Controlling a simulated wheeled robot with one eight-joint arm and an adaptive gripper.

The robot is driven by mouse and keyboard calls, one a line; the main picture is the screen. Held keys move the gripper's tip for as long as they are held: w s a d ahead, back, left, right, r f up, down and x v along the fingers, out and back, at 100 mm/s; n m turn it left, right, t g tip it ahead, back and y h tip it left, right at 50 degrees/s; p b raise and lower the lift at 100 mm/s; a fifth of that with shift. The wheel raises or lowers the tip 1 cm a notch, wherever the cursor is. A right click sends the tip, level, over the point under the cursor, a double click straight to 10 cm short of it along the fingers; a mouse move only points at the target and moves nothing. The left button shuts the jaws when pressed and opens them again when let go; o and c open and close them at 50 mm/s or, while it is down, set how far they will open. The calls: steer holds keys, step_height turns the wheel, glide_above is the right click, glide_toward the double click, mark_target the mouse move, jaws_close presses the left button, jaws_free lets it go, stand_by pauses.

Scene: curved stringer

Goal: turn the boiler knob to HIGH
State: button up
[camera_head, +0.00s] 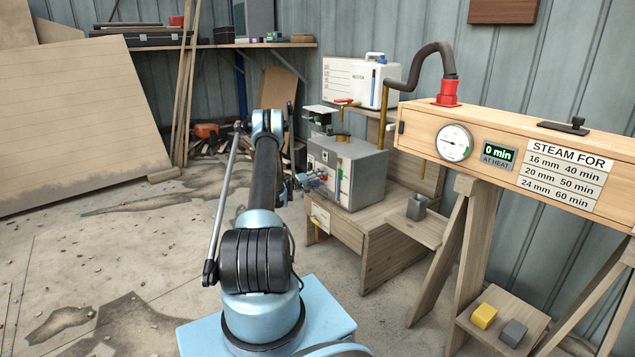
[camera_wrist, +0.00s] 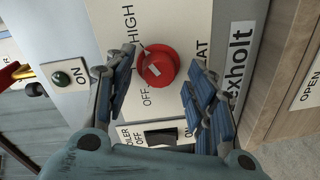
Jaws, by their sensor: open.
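The boiler (camera_head: 362,178) is a grey box on a wooden stand. Its red knob (camera_wrist: 157,68) is in the upper middle of the wrist view, with a white mark on its face. HIGH is printed above left of the knob, OFF below it, and a label ending in AT to its right. I cannot tell for sure which label the mark points to. My gripper (camera_wrist: 160,64) is open, with one blue-padded finger on each side of the knob and gaps visible between. In the head view my gripper (camera_head: 305,181) is at the boiler's front, and the knob is not clearly visible.
A green lamp (camera_wrist: 62,78) marked ON and a black switch (camera_wrist: 166,136) are near the fingers. A white tank (camera_head: 352,82) stands behind the boiler. A wooden steam box (camera_head: 480,130) with a gauge is at right.

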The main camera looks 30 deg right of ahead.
steer(key=s+a, duration=0.1)
steer(key=a, duration=1.1)
steer(key=shift+s+r, duration=0.15)
steer(key=shift+r, duration=0.1)
steer(key=shift+r, duration=0.1)
